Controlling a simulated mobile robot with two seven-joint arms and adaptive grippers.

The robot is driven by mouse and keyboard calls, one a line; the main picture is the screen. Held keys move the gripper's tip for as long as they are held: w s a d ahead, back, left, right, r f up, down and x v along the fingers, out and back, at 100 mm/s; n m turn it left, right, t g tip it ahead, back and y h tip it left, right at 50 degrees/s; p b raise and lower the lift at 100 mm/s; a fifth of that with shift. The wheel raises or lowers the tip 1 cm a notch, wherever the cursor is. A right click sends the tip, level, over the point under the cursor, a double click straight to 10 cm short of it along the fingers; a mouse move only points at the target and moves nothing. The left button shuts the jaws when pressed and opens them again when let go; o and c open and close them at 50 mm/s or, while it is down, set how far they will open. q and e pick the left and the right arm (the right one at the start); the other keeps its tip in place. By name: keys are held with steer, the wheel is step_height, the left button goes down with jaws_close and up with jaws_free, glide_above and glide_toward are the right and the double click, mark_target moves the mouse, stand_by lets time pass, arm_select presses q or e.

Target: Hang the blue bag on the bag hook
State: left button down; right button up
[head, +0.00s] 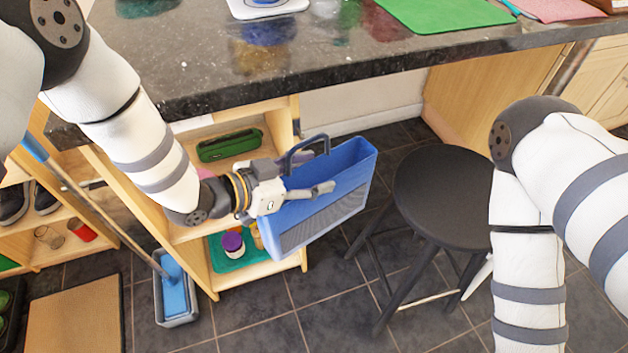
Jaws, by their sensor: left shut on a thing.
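The blue bag (335,185) is in the middle of the head view, tilted, with its dark handle (303,147) at its upper left and a grey mesh panel on its near side. My left gripper (318,190) is shut on the bag and holds it in the air beside the wooden shelf unit, below the counter's front edge. The gripper's fingers partly cover the bag.
A dark granite counter (330,62) runs across the top, with a green mat (440,12) on it. A black round stool (442,192) stands right of the bag. The wooden shelf unit (262,280) holds a green case (230,145).

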arm_select(q)
steer(key=shift+w+a+f+b, duration=0.2)
steer(key=shift+w+a+b, duration=0.1)
steer(key=shift+w, duration=0.45)
steer(key=shift+w+a+f+b, duration=0.15)
steer(key=shift+w+b, duration=0.15)
steer(key=shift+w, duration=0.45)
steer(key=shift+w+a+f+b, duration=0.2)
steer(key=shift+w+a+b, duration=0.1)
steer(key=shift+w, duration=0.45)
arm_select(e)
steer(key=shift+s+f+g, duration=0.4)
steer(key=shift+s+f, duration=0.6)
steer(key=shift+f, duration=0.15)
arm_select(q)
steer(key=c, duration=0.6)
jaws_free()
steer(key=v, duration=1.2)
